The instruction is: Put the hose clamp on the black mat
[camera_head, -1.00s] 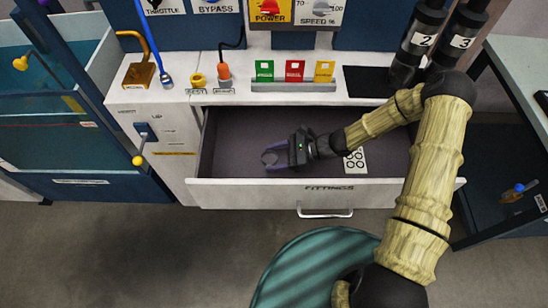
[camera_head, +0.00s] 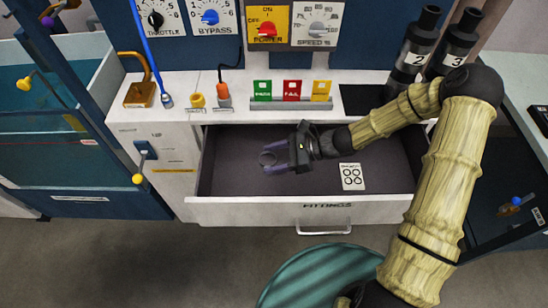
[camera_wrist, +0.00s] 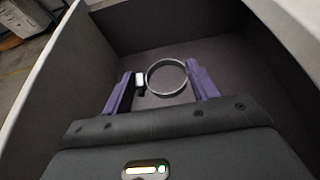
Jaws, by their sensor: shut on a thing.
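The hose clamp (camera_wrist: 166,62) is a thin silver metal ring. In the wrist view it sits between the purple fingers of my gripper (camera_wrist: 162,84), which is shut on it. In the head view the clamp (camera_head: 267,159) shows faintly at the fingertips of my gripper (camera_head: 271,161), over the open drawer. The black mat (camera_head: 362,100) is a dark rectangle on the white counter behind the drawer, to the right of the coloured tags. My arm and the black cylinders stand close to its right end.
The open drawer (camera_head: 250,212) labelled FITTINGS has walls around my gripper; a white card with rings (camera_head: 351,177) lies inside. Green, red and yellow tags (camera_head: 292,91) stand in a rack left of the mat. Black cylinders 2 and 3 (camera_head: 418,58) stand at right.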

